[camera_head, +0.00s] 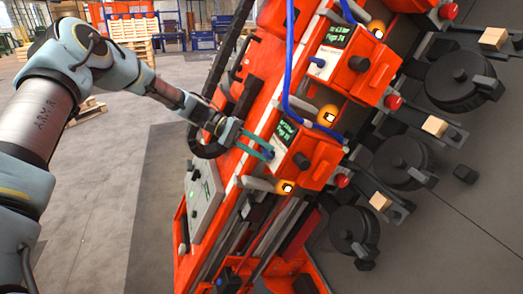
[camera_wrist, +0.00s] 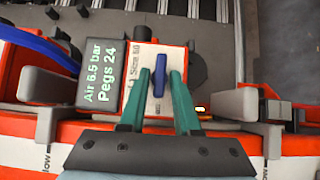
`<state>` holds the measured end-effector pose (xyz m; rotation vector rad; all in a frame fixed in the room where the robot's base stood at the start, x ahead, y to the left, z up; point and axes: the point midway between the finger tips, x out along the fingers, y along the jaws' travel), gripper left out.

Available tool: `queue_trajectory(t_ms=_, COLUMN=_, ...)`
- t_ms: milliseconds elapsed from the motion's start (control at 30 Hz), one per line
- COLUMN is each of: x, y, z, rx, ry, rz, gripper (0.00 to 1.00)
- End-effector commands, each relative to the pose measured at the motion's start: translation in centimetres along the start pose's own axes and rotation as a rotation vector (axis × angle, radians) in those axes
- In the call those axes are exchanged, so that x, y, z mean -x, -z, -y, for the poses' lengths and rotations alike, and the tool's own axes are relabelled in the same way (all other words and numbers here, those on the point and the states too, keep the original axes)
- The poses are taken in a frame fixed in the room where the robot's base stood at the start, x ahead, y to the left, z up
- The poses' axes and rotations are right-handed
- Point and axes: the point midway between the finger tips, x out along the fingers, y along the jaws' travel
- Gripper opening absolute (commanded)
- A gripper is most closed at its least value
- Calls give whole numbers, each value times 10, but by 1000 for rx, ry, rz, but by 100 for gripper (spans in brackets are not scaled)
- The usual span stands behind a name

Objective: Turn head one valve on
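My gripper (camera_head: 261,145) has two green fingers and reaches the lowest, nearest orange head (camera_head: 314,156) in the head view. In the wrist view my gripper (camera_wrist: 159,73) is open, with its fingertips on either side of a blue valve lever (camera_wrist: 159,88). The lever stands upright in the picture on a white labelled plate (camera_wrist: 134,98). Gaps show between the lever and the fingers; I cannot tell whether either touches. The head's display (camera_wrist: 102,72) reads "Air 6.5 bar, Pegs 24".
Another orange head (camera_head: 352,62) with its own display and blue lever sits higher on the slanted gantry. Blue hoses (camera_head: 290,60) run along it; one (camera_wrist: 40,45) shows in the wrist view. Black reels (camera_head: 403,163) lie to the right. Open floor (camera_head: 95,190) is at left.

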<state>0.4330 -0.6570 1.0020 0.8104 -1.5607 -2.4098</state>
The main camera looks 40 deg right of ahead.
Motion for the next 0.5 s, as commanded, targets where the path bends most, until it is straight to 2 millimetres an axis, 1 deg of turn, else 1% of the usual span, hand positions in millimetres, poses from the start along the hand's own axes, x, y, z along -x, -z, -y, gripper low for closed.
queue_trajectory(t_ms=33, x=0, y=0, z=0, rx=0, ry=0, rz=1, gripper=38)
queue_trajectory(t_ms=100, x=0, y=0, z=0, rx=-1, ry=0, rz=1, gripper=46)
queue_trajectory(t_ms=367, x=0, y=0, z=0, rx=-1, ry=1, rz=1, gripper=46)
queue_trajectory(t_ms=500, x=11, y=1, z=2, rx=-2, ry=0, rz=-1, gripper=46)
